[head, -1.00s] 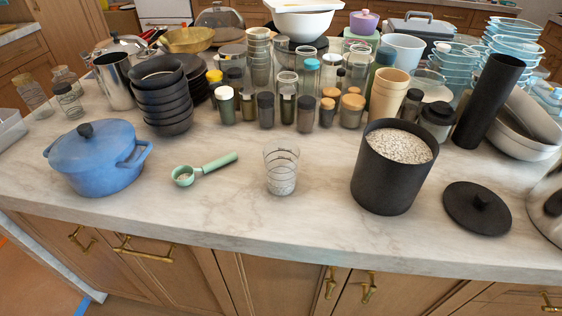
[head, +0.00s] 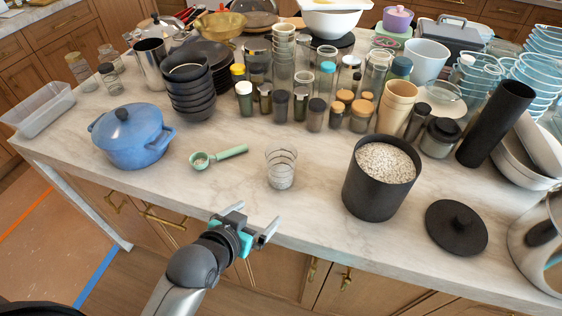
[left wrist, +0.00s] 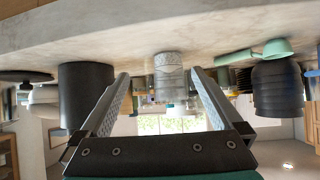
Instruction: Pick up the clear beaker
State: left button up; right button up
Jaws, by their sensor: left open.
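The clear beaker (head: 281,168) stands upright near the front edge of the marble island, between the green scoop and the black canister. It has thin marking lines around it and some pale content low down. My left gripper (head: 254,222) is in front of the counter edge, short of the beaker and apart from it. Its jaws are open and empty. In the left wrist view, which is upside down, the beaker (left wrist: 169,66) shows beyond and between the open fingers (left wrist: 160,85). My right gripper is not in view.
Left of the beaker lie a green scoop (head: 218,157) and a blue pot (head: 133,136). Right of it stand a black canister of pale grains (head: 378,190) and its lid (head: 456,229). Several jars (head: 317,115) crowd behind. The marble (head: 245,190) directly around the beaker is clear.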

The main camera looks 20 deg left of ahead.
aim_at(274, 176)
pick_arm(q)
jog(key=w+t, duration=0.1)
jog(key=w, duration=0.3)
jog(key=w+f+t, duration=0.1)
jog(key=w, duration=0.3)
jog(key=w+b, duration=0.1)
jog(key=w, duration=0.3)
jog(key=shift+f+t, duration=0.25)
jog(key=shift+t, duration=0.15)
jog(key=shift+b+x, duration=0.55)
jog(key=shift+x, duration=2.05)
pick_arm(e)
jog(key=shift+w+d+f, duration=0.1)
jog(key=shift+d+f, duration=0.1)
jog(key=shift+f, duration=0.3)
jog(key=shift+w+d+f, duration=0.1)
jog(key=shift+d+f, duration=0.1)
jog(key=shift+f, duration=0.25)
pick_arm(q)
jog(key=shift+d+f, duration=0.1)
jog(key=shift+d, duration=0.05)
jog(key=shift+c, duration=0.4)
jog(key=c, duration=1.1)
jog(key=shift+c, duration=0.2)
notch_tip(274, 176, up, 20)
jog(key=p, duration=0.4)
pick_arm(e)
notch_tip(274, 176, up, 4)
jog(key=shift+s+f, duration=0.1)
